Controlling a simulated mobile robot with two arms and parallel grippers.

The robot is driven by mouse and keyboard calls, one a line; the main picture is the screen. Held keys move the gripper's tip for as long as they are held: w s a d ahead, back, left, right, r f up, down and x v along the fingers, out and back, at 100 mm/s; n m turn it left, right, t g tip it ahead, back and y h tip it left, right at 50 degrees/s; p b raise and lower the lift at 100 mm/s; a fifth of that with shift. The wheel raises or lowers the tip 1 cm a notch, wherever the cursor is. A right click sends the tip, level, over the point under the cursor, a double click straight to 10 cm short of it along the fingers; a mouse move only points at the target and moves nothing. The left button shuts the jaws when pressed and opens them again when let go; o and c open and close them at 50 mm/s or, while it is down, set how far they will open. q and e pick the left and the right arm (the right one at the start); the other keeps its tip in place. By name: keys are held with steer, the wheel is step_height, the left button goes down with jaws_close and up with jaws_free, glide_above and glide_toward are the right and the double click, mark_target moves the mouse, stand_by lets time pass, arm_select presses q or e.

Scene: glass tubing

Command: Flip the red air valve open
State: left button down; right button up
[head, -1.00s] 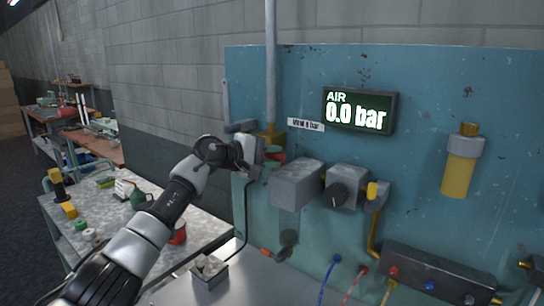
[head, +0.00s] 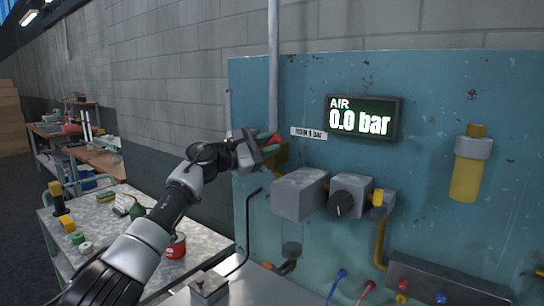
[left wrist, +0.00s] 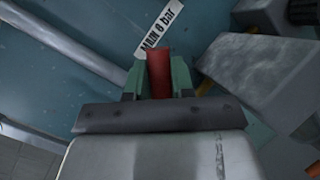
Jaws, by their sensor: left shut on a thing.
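The red valve lever (left wrist: 158,73) points up between the green fingertips of my left gripper (left wrist: 158,82) in the left wrist view. The fingers are shut on it. In the head view my left gripper (head: 268,144) is at the valve, at the foot of the grey vertical pipe (head: 273,80). A bit of red shows between the fingers, and the brass valve body (head: 282,158) is partly hidden behind them. The display (head: 362,119) reads AIR 0.0 bar. My right gripper is not in view.
A grey box (head: 300,195) and a regulator with a black knob (head: 343,203) sit just below and right of the valve. A label (head: 309,133) is right of it. A black bent rod (head: 247,225) stands below. A cluttered workbench (head: 110,225) is at left.

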arm_select(q)
steer(key=n+t, duration=0.1)
steer(key=a+r+n, duration=0.1)
steer(key=n, duration=0.1)
steer(key=w+n+t, duration=0.1)
steer(key=n, duration=0.1)
steer(key=shift+w+a+r+t+h, duration=0.1)
steer(key=shift+a+r+t+h, duration=0.05)
steer(key=shift+a+t+h, duration=0.2)
steer(key=n, duration=0.1)
steer(key=a+n+t, duration=0.1)
steer(key=n, duration=0.1)
steer(key=w+n+t+y, duration=0.1)
steer(key=n, duration=0.1)
steer(key=shift+a+r+b, duration=0.25)
steer(key=shift+a+b, duration=0.1)
steer(key=shift+a, duration=0.05)
steer(key=shift+w+a+n+t, duration=0.25)
steer(key=shift+n+t, duration=0.2)
steer(key=shift+n, duration=0.55)
steer(key=c, duration=1.2)
jaws_free()
steer(key=shift+a+y, duration=0.15)
steer(key=shift+y, duration=0.1)
steer(key=shift+c, duration=0.2)
steer(key=b+v, duration=0.3)
steer(key=v, duration=0.7)
steer(key=shift+s+a+f, duration=0.2)
steer(key=shift+s+f, duration=0.05)
